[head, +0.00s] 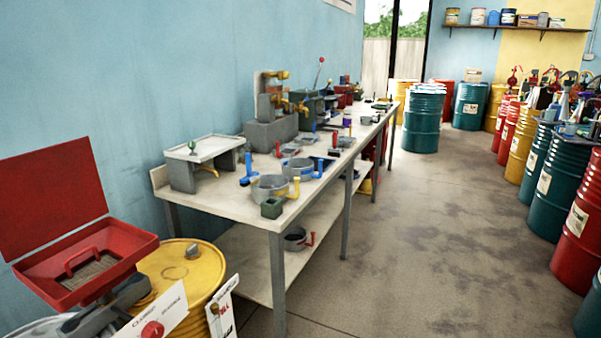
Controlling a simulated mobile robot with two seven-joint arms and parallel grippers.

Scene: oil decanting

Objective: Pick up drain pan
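Several round grey metal pans could be the drain pan; I cannot tell which one is meant. The nearest pan (268,193) stands near the front of the workbench top, with yellow and blue upright pieces beside it. A second grey pan (297,171) stands just behind it, beside a blue bent handle or spout (322,168). A third pan (294,242), with a red piece at its right, sits on the lower shelf. Neither of my grippers is in view.
The workbench (228,206) runs along the blue wall. A red open box (85,270) and yellow drum (185,270) stand at front left. The floor (400,240) right of the bench is clear.

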